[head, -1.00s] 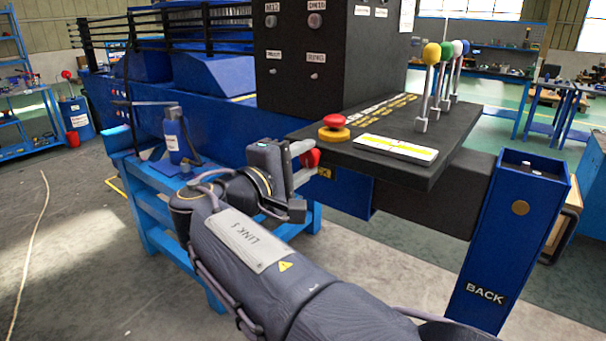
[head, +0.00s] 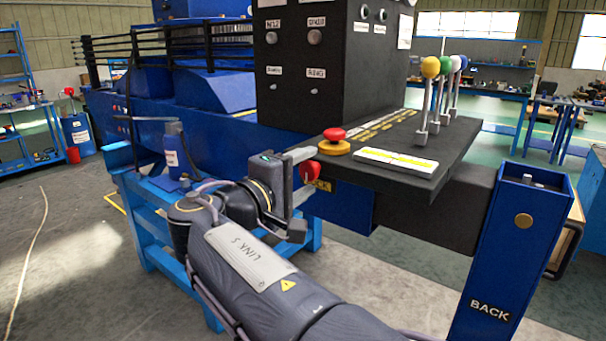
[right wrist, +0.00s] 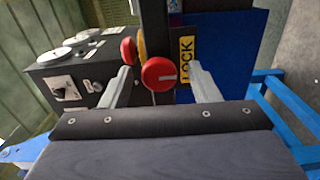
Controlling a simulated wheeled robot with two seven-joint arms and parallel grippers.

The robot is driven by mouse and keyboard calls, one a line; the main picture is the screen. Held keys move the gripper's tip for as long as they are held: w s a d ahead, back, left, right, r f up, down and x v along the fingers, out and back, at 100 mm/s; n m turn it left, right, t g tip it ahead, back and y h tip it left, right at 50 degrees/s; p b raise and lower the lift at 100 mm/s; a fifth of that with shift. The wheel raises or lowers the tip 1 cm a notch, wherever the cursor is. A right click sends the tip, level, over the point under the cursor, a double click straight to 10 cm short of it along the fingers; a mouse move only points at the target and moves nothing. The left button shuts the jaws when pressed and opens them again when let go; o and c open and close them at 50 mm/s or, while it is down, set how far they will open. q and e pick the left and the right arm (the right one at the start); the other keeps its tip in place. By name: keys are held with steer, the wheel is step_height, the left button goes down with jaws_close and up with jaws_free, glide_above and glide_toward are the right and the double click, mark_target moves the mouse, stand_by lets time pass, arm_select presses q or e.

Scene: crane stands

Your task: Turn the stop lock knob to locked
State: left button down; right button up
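The stop lock knob (head: 309,172) is a red round knob on the side of the console, below the tabletop edge. In the right wrist view the knob (right wrist: 159,74) shows a short white line lying level across its face. A yellow LOCK label (right wrist: 186,60) is just right of it there. My right gripper (head: 309,173) is open, with one finger on each side of the knob. In the right wrist view small gaps show between the knob and both fingers (right wrist: 160,72). My left gripper is not in view.
A red emergency stop button (head: 334,139) on a yellow base sits on the console top (head: 450,150), close above the knob. Several levers with coloured balls (head: 431,67) stand farther right. A blue post marked BACK (head: 515,250) stands at the right.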

steer(key=v, duration=0.8)
stand_by(0.4)
